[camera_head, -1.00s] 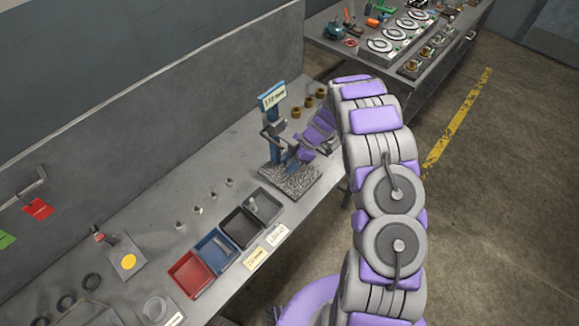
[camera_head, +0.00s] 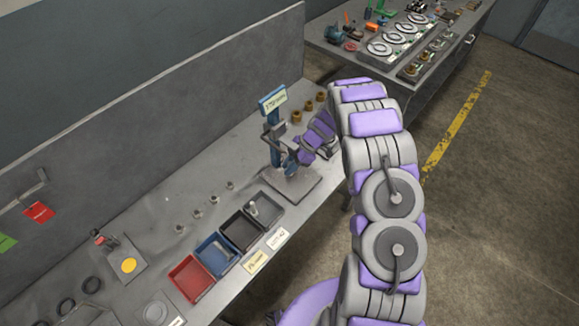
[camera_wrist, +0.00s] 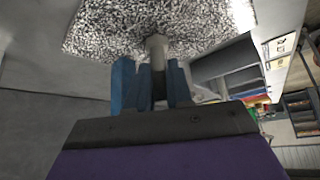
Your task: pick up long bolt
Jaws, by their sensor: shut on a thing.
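In the wrist view, my gripper (camera_wrist: 152,88) has its two blue fingers on either side of a grey bolt (camera_wrist: 157,48). It is shut on this bolt, which I take to be the long bolt. The bolt's far end overlaps a speckled plate (camera_wrist: 105,28); I cannot tell whether they touch. In the head view, my gripper (camera_head: 290,168) is low beside the blue stand (camera_head: 276,145), over its base plate (camera_head: 300,188). The held bolt is not clear there.
Red (camera_head: 178,279), blue (camera_head: 204,256), black (camera_head: 232,238) and grey (camera_head: 273,210) bins line the bench's front edge. A bolt (camera_head: 253,208) is in the grey bin. Several small upright bolts (camera_head: 197,213) stand behind the bins. Brass pieces (camera_head: 308,104) sit beyond the stand.

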